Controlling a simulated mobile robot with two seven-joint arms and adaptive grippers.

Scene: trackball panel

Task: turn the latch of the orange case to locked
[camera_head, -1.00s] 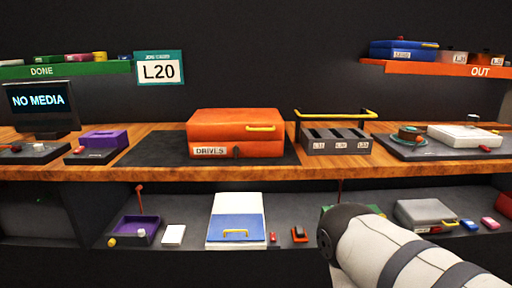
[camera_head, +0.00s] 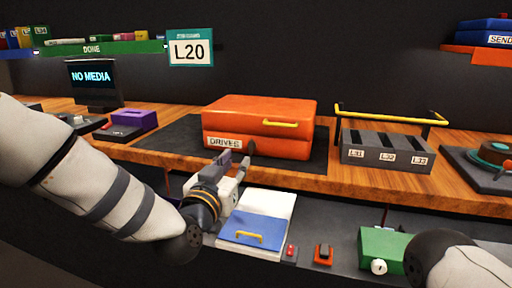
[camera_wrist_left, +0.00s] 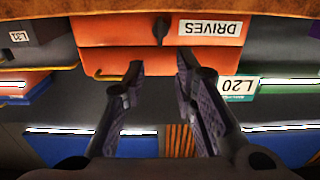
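The orange case (camera_head: 262,115) sits closed on a dark mat on the wooden bench, with a DRIVES label (camera_head: 223,142) and a yellow handle. Its small dark latch (camera_head: 251,147) is on the front face beside the label. It also shows in the left wrist view (camera_wrist_left: 161,28), where the picture is upside down; I cannot tell its exact turn. My left gripper (camera_head: 235,160) is in front of the case's front face, just below the latch. In the left wrist view its fingers (camera_wrist_left: 160,64) are apart with nothing between them, either side of the latch. My right gripper is out of view.
A grey slotted rack (camera_head: 386,152) with a yellow bar stands right of the case. A purple block (camera_head: 134,119) and a NO MEDIA screen (camera_head: 91,77) are to the left. A lower shelf holds a white and blue box (camera_head: 256,229) and a green box (camera_head: 384,246).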

